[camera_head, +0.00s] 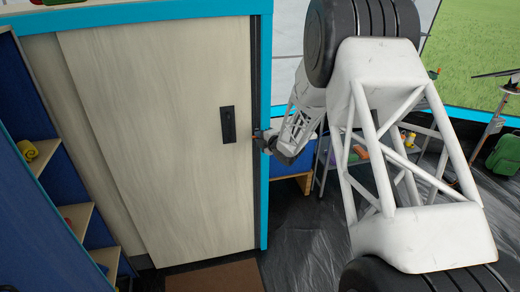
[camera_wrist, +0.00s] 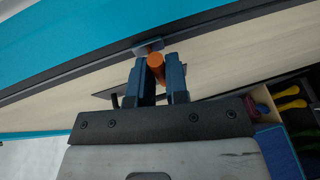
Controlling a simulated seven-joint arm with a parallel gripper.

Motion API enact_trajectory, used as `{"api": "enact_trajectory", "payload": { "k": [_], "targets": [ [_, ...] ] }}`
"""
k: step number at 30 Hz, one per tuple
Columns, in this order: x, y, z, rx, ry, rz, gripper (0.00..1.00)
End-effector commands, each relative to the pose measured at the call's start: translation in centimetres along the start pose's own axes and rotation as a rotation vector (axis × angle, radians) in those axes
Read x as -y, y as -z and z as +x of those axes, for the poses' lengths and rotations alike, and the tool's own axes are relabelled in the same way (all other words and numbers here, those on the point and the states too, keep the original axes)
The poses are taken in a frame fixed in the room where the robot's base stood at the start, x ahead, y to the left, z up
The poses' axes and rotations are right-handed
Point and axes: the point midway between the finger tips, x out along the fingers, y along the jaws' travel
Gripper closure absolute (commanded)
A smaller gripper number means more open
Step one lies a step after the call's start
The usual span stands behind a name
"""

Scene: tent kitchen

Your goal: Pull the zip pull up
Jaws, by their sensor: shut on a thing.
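The zip pull (camera_wrist: 156,66) is a short orange cylinder below a small grey slider (camera_wrist: 148,46) in the wrist view. The slider sits at a dark strip (camera_wrist: 80,72) beside a bright blue frame. My gripper (camera_wrist: 160,84) has its two dark blue fingers shut on the zip pull, one on each side. In the head view my gripper (camera_head: 262,140) is at the right edge of the pale wooden panel, at about the height of its dark handle. The pull is too small to make out clearly there.
A pale wooden panel (camera_head: 150,150) with a dark handle (camera_head: 228,125) stands left of the blue frame (camera_head: 265,210). Open shelves (camera_head: 80,215) stand at far left. A blue box (camera_head: 290,165) is right of the frame. Dark floor (camera_head: 305,250) lies below, with a brown mat (camera_head: 215,277).

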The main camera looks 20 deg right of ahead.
Motion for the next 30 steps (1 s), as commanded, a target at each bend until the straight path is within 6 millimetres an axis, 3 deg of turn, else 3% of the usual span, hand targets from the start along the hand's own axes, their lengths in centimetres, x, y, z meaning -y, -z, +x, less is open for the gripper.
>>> {"api": "enact_trajectory", "payload": {
  "k": [21, 30],
  "targets": [
    [-23.1, 1.8, -4.3, 0.001, -0.003, -0.003, 1.00],
    [-29.0, 2.2, -5.3, 0.000, -0.001, -0.001, 1.00]
  ]
}}
